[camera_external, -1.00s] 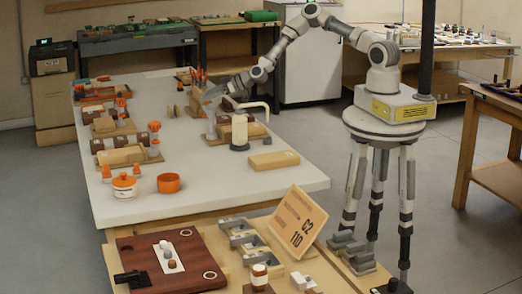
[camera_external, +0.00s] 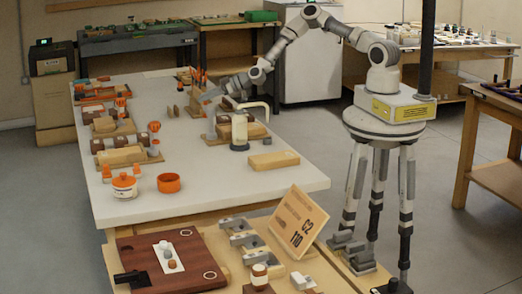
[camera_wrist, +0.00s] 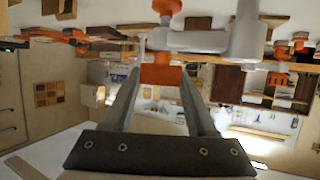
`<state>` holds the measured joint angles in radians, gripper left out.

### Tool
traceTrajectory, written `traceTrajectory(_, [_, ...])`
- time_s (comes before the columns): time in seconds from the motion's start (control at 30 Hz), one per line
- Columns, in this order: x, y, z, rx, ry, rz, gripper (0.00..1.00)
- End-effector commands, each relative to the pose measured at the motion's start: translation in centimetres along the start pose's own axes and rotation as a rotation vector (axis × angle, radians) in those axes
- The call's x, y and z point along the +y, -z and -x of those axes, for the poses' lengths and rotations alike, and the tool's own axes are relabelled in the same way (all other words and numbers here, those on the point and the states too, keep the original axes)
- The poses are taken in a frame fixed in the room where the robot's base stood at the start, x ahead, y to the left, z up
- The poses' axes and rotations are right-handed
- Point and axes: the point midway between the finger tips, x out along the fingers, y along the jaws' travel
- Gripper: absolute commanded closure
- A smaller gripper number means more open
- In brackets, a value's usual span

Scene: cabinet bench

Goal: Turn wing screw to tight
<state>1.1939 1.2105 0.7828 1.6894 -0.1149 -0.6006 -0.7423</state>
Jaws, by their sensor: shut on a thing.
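The wing screw (camera_wrist: 160,77) appears in the wrist view as an orange piece between my two fingertips. My gripper (camera_wrist: 158,88) is shut on it, with one grey finger on each side. A pale grey post and arm (camera_wrist: 243,38) stand just beyond the orange piece, beside it in the picture. In the external view my gripper (camera_external: 208,98) is low over the white bench, by the fixture with the white cylinder (camera_external: 239,132). The screw is too small and hidden there to make out. How far it is turned cannot be told.
The white bench (camera_external: 205,155) carries several wooden fixtures along its left side. An orange-lidded white pot (camera_external: 124,187), an orange ring (camera_external: 168,183) and a wooden block (camera_external: 274,160) stand towards the front. The middle of the bench is fairly clear.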

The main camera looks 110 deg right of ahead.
Motion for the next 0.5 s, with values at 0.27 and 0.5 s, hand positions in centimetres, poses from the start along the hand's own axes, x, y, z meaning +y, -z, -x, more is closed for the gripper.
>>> traceTrajectory(0.27, [-0.21,-0.01,-0.07,0.001,-0.047,-0.014,0.98])
traceTrajectory(0.5, [-0.43,0.07,-0.12,0.003,-0.169,-0.064,0.98])
